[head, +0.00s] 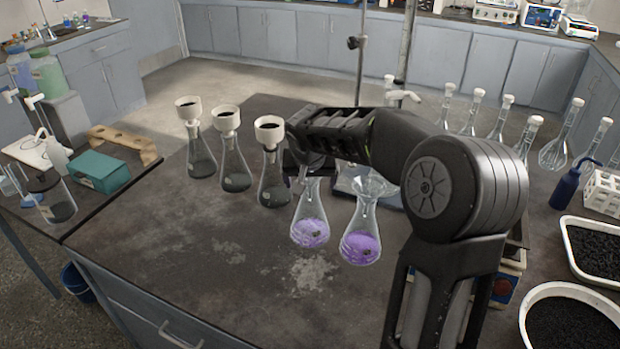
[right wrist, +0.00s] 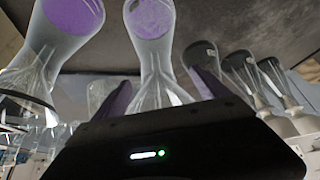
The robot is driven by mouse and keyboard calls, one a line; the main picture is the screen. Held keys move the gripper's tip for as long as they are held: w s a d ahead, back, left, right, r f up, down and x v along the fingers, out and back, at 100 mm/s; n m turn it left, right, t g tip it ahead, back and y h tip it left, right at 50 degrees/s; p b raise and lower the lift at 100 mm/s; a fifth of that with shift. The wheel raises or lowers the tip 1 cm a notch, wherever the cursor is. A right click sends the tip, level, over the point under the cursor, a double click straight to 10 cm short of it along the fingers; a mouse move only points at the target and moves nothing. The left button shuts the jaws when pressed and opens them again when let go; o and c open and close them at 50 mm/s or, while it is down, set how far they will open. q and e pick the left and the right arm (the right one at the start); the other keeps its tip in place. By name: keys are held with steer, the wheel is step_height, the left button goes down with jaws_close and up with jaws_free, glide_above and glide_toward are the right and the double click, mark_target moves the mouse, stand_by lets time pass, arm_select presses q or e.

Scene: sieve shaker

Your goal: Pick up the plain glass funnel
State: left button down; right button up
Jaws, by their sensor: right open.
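Two clear flasks with purple contents stand side by side on the dark bench: a left one (head: 310,230) and a right one (head: 361,243). A clear glass funnel (head: 368,184) sits in the right flask's mouth. My right gripper (head: 302,168) is at the top of the left flask and covers its mouth. In the right wrist view, a clear glass funnel (right wrist: 162,94) at that flask's neck lies between my open fingers (right wrist: 162,90); contact is unclear. The other funnel (right wrist: 30,72) is at the left there. I cannot tell which is the plain one. My left gripper is not seen.
Several dark-filled flasks with white funnels (head: 229,122) stand left of my right gripper. A retort stand rod (head: 360,60) rises behind. Stoppered volumetric flasks (head: 505,115), a blue wash bottle (head: 566,186) and black-filled trays (head: 575,325) are at right. The front-left bench is clear.

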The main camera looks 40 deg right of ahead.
steer(key=shift+w+d+f, duration=0.1)
steer(key=shift+f, duration=0.1)
steer(key=shift+c, duration=0.2)
steer(key=c, duration=1.4)
